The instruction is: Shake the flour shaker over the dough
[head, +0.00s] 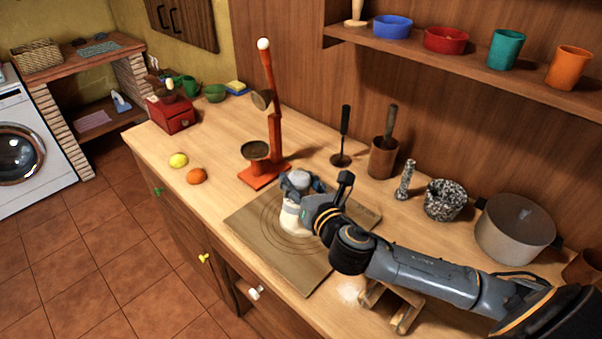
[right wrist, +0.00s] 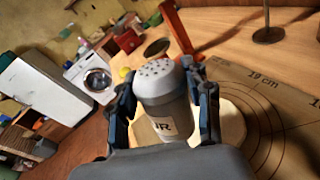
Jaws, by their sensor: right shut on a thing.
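The flour shaker (right wrist: 158,88) has a pale perforated cap and a partly hidden label in the right wrist view. In the head view its grey cap (head: 298,178) shows between the fingers. My right gripper (head: 304,190) is shut on it, with one finger along each side in the right wrist view (right wrist: 163,105). The pale dough (head: 294,224) lies on the wooden board (head: 262,250) marked with rings, under and beside the held shaker. The dough also shows behind the shaker in the right wrist view (right wrist: 232,124), partly hidden. My left gripper is out of view.
A red-orange press (head: 275,140) stands behind the board. A mortar-like speckled pot (head: 444,201), a wooden cup (head: 383,158) and a large pot (head: 514,230) line the back right. A lemon (head: 179,160) and an orange (head: 196,176) lie left. The front-left counter is clear.

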